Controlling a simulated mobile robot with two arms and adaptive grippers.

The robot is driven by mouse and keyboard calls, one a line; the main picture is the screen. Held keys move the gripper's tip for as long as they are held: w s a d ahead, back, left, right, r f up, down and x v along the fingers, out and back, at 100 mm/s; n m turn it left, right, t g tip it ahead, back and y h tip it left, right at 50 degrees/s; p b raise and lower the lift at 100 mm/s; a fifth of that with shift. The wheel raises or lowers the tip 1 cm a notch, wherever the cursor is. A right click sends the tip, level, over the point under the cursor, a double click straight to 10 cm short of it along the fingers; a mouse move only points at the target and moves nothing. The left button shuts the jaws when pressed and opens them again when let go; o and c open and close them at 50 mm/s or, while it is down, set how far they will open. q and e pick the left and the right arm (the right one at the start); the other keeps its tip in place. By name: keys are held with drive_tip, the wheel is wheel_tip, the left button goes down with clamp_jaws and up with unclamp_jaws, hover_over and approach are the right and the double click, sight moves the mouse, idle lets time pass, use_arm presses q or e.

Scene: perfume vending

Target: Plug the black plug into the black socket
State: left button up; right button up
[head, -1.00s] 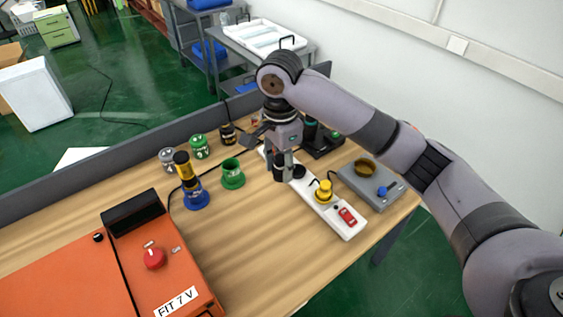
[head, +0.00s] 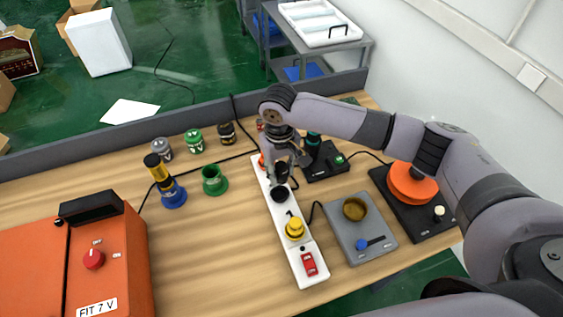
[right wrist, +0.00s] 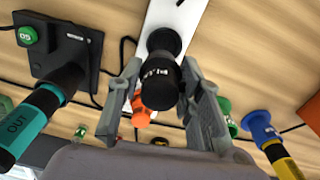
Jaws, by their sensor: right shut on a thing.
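My right gripper (head: 281,170) is shut on the black plug (head: 281,177) above the white power strip (head: 284,212). In the right wrist view the gripper's two fingers (right wrist: 160,98) clasp the black plug (right wrist: 158,86), which has white lettering. The black socket (head: 279,194) is on the strip, just nearer than the plug in the head view. It also shows right beside the plug in the right wrist view (right wrist: 165,39). The plug looks apart from the socket in the head view; the height gap cannot be told. My left gripper is not in view.
A grey device (head: 360,228) and a black device (head: 326,164) stand to the right. An orange machine (head: 75,255) stands at the left.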

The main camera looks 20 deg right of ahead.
sight(279, 182)
drive_tip(key=shift+a+f+b, duration=0.25)
drive_tip(key=shift+b, duration=0.1)
drive_tip(key=shift+s+a+f+b, duration=0.1)
drive_tip(key=shift+f+b, duration=0.35)
drive_tip(key=shift+b, duration=0.2)
drive_tip(key=f+b, duration=0.2)
drive_tip(key=b, duration=0.1)
drive_tip(key=shift+d+f, duration=0.2)
drive_tip(key=shift+f, duration=0.05)
drive_tip(key=shift+f+b, duration=0.3)
drive_tip(key=shift+b, duration=0.2)
drive_tip(key=shift+a+f, duration=0.1)
drive_tip(key=shift+f, duration=0.1)
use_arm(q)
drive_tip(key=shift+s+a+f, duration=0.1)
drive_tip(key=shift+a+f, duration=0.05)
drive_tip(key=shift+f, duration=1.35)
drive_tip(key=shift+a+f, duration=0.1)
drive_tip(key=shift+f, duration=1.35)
use_arm(e)
drive_tip(key=shift+f, duration=0.6)
use_arm(q)
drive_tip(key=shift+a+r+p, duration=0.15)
drive_tip(key=shift+p, duration=0.2)
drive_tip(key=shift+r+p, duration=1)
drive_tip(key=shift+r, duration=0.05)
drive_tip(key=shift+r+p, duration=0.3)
use_arm(e)
drive_tip(key=shift+f, duration=0.45)
